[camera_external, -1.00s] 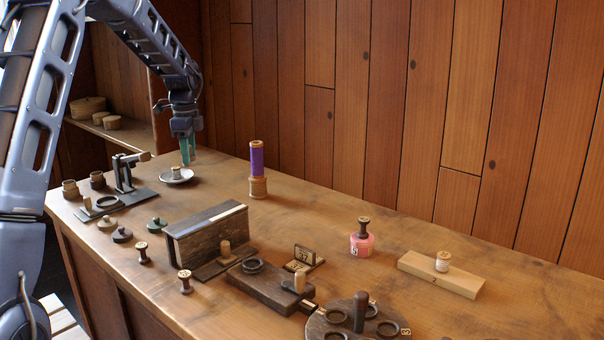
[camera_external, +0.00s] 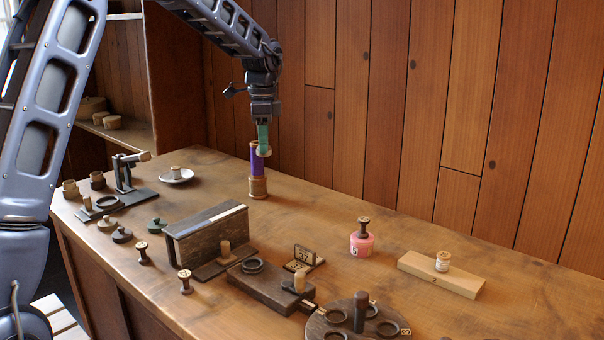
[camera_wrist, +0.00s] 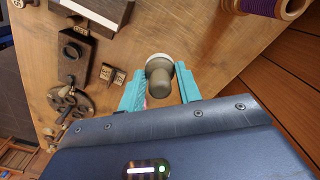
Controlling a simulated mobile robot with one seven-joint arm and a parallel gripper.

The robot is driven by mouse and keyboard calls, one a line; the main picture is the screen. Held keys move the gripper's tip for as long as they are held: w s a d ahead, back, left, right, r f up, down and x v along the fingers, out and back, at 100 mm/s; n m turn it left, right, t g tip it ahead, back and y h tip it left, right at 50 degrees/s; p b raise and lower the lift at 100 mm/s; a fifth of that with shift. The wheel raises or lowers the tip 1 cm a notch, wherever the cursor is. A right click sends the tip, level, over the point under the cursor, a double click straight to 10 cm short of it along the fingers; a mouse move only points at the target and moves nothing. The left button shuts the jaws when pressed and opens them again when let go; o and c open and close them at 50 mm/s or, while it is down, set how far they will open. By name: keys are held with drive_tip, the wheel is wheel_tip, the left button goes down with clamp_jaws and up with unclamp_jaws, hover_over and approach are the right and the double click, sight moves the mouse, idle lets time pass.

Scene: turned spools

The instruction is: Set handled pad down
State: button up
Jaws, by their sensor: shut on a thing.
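My gripper (camera_external: 263,138), with green fingers, is shut on the handled pad (camera_wrist: 160,72). In the wrist view the pad's brown-grey rounded handle is between the two fingers, with a pale round rim beyond it. In the external view the pad shows as a small pale piece (camera_external: 264,152) under the fingertips, high above the table. It overlaps the top of the purple-wound spool (camera_external: 257,165) in that picture; I cannot tell whether they touch. In the wrist view the spool (camera_wrist: 262,5) is apart, at the upper right.
A pink pot (camera_external: 361,247) and a pale wooden block (camera_external: 420,270) stand at the right. A dark block box (camera_external: 205,235) and a round dark tray (camera_external: 318,325) are nearer. The table between spool and pink pot is clear.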

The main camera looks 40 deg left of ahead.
drive_tip(key=w+d, duration=0.2)
drive_tip(key=d, duration=0.9)
drive_tip(key=shift+n, duration=0.3)
drive_tip(key=f, duration=2)
drive_tip(key=shift+s+a, duration=0.1)
drive_tip(key=shift+s, duration=0.1)
drive_tip(key=shift+f, duration=0.15)
drive_tip(key=o, duration=1)
drive_tip(key=shift+c, duration=0.2)
